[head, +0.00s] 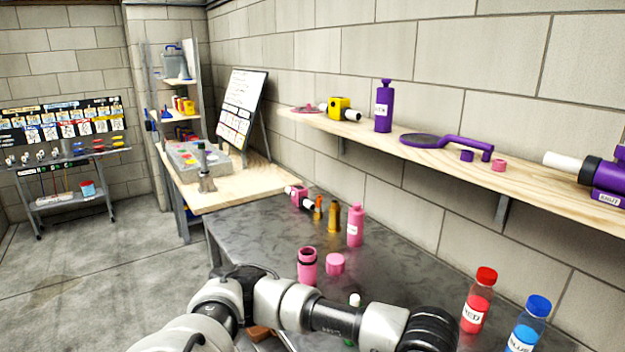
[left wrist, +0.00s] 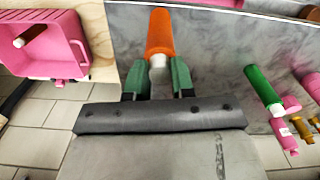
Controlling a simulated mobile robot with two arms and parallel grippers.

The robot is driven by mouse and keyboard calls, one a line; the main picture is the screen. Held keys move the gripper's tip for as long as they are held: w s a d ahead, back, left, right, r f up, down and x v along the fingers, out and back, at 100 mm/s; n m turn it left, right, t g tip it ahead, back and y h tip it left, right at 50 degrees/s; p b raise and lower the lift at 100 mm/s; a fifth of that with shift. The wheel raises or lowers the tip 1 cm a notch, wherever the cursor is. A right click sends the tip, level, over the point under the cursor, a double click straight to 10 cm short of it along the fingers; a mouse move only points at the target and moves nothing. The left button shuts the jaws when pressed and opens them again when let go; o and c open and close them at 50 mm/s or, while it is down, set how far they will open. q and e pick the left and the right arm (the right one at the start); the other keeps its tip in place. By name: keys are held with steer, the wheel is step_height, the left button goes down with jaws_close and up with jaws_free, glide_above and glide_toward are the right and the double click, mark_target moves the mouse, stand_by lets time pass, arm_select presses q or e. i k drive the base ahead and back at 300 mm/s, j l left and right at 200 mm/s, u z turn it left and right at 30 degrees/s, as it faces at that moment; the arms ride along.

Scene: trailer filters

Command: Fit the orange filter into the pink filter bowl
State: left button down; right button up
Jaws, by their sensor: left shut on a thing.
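My left gripper (left wrist: 160,80) has green fingers shut on the orange filter (left wrist: 160,32), an orange cylinder with a white end between the fingertips. The gripper and the held filter cannot be made out in the head view, where my left arm crosses the bottom. The pink filter bowl (head: 307,268), an open-topped pink cup with a dark rim, seems to stand upright on the grey table, just beyond my arm. A short pink cap (head: 335,264) lies to its right. My right gripper is in neither view.
A pink bottle (head: 355,228), a brown-gold bottle (head: 334,217) and a pink tool (head: 298,195) stand farther back. Red (head: 477,305) and blue-capped (head: 530,325) bottles are at the right. A green cylinder (left wrist: 261,88) and a pink bin (left wrist: 42,55) show in the left wrist view.

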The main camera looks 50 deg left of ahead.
mark_target(307, 258)
steer(key=j+z, duration=0.1)
steer(key=j, duration=0.4)
steer(key=k+j+z, duration=0.1)
steer(key=j, duration=0.4)
steer(key=j+z, duration=0.15)
steer(key=j, duration=0.35)
steer(key=k+j+z, duration=0.1)
steer(key=j, duration=0.35)
steer(key=k, duration=0.05)
